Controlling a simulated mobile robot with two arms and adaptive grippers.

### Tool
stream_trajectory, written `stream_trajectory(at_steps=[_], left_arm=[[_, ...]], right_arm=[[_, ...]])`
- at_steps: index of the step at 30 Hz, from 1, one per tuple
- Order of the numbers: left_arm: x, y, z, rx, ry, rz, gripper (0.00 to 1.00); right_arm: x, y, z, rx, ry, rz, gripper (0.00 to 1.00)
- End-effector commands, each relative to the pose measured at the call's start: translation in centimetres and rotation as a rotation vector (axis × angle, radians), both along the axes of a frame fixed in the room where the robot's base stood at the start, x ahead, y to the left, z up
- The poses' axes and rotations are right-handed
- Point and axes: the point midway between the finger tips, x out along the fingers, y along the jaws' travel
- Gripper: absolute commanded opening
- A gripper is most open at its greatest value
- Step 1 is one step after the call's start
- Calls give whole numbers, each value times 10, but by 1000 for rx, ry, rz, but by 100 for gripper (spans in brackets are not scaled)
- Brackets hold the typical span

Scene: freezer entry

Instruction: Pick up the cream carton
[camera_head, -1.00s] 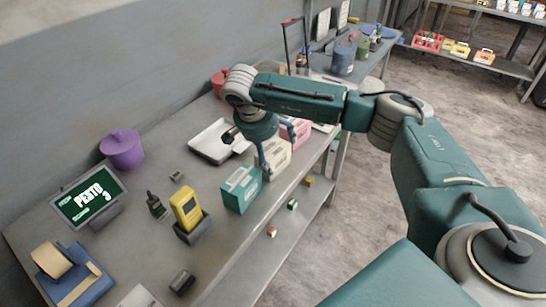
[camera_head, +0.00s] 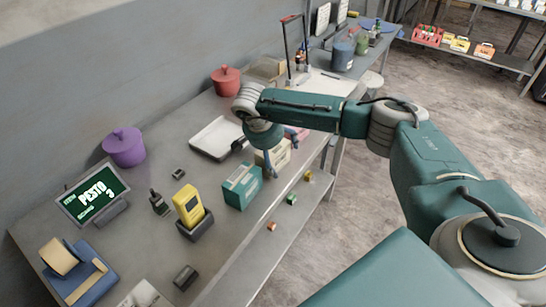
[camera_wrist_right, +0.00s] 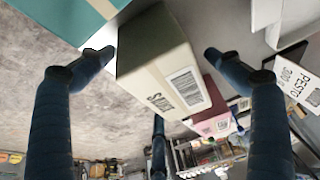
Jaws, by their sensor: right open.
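The cream carton (camera_head: 279,155) stands on the grey table near its front edge, between a teal carton (camera_head: 242,186) and a pink carton (camera_head: 303,132). My right gripper (camera_head: 281,156) is above it, with its wrist covering part of it. In the right wrist view, the cream carton (camera_wrist_right: 165,65), with a barcode label, lies between the two open fingers of the right gripper (camera_wrist_right: 158,55). The left finger looks close to its side; a gap shows at the right finger. I cannot tell whether either touches. My left gripper is not in view.
A white tray (camera_head: 213,142) lies behind the cartons, with a red pot (camera_head: 226,82) farther back. A yellow device (camera_head: 187,205) and a PESTO 3 screen (camera_head: 93,196) stand to the left. A lower shelf (camera_head: 285,222) holds small blocks.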

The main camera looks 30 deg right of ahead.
Motion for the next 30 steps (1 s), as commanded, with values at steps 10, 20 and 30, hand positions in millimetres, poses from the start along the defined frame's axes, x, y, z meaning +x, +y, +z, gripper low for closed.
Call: stream_trajectory(at_steps=[10,20,30], left_arm=[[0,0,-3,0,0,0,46],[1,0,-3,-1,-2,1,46],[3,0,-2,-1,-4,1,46]], right_arm=[[0,0,-2,0,0,0,91],[0,0,-2,0,0,0,45],[1,0,-1,0,-4,-1,18]])
